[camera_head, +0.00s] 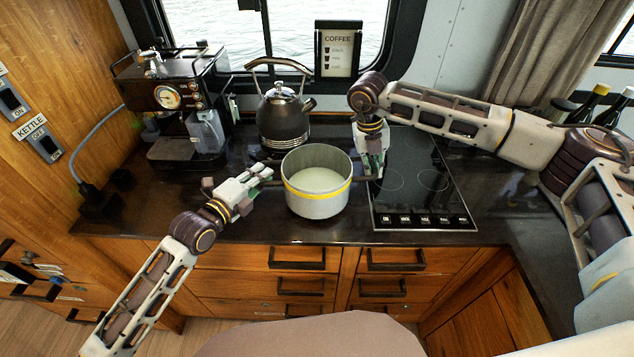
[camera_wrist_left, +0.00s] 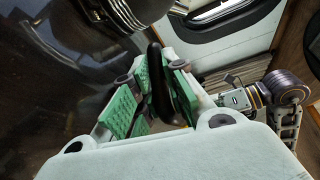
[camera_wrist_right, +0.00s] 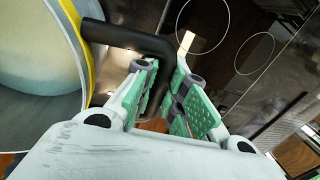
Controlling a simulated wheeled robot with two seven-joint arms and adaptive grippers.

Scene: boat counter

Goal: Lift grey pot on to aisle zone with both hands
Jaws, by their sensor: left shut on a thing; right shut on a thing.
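The grey pot (camera_head: 318,205), with a yellow band and pale contents, is upright at the counter's middle, just left of the hob. I cannot tell whether its base touches the counter. My left gripper (camera_head: 262,176) is at the pot's left side, shut on a black handle (camera_wrist_left: 160,85) in the left wrist view. My right gripper (camera_head: 374,168) is at its right side, shut on the other black handle (camera_wrist_right: 125,37). The pot's wall (camera_wrist_right: 35,115) shows in the right wrist view. No marked aisle zone can be made out.
A black kettle (camera_head: 283,122) stands close behind the pot. A coffee machine (camera_head: 180,95) is at the back left, and a coffee sign (camera_head: 337,50) is behind. The black hob (camera_head: 415,185) lies to the right. Drawers (camera_head: 265,285) are below the front edge.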

